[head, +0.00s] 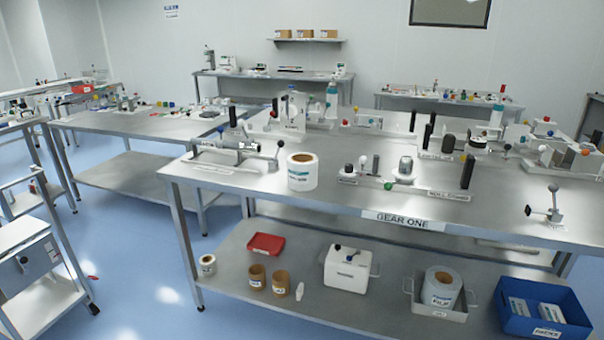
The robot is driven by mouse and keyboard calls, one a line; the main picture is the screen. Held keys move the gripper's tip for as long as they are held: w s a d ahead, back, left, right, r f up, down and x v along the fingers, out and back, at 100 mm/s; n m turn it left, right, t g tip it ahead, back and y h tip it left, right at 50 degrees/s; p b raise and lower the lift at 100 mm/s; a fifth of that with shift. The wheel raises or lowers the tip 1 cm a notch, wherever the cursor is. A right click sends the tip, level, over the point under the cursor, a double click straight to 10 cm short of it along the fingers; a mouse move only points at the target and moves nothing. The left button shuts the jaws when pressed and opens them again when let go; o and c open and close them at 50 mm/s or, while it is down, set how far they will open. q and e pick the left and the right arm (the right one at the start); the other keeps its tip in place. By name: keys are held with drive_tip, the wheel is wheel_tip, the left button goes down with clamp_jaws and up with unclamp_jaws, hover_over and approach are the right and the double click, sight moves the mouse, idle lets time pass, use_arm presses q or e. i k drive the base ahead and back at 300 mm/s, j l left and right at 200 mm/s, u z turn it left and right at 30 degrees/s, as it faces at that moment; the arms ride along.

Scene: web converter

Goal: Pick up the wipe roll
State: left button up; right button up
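A large white roll (302,174) with a teal printed label and a brown core stands upright on the near metal table (250,192), close to its front left edge. A second white roll (440,287) with a blue-green label sits in a metal tray (462,315) on the lower shelf. A small white roll (207,266) stands at the left end of that shelf. The labels are too small to tell which one is the wipe roll. Neither of my grippers shows in the head view.
A lever fixture (238,150) is left of the large roll, and a knobbed fixture (400,182) is right of it. The lower shelf holds a red tray (266,245), a white box (346,270) and a blue bin (545,315). Blue floor (130,270) is open at front left.

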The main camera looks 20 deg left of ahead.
sight(302, 167)
drive_tip(key=i+j+z, duration=0.1)
drive_tip(key=i+j, duration=0.25)
drive_tip(key=i+j+z, duration=0.1)
drive_tip(key=i+j, duration=0.2)
drive_tip(key=j, duration=0.15)
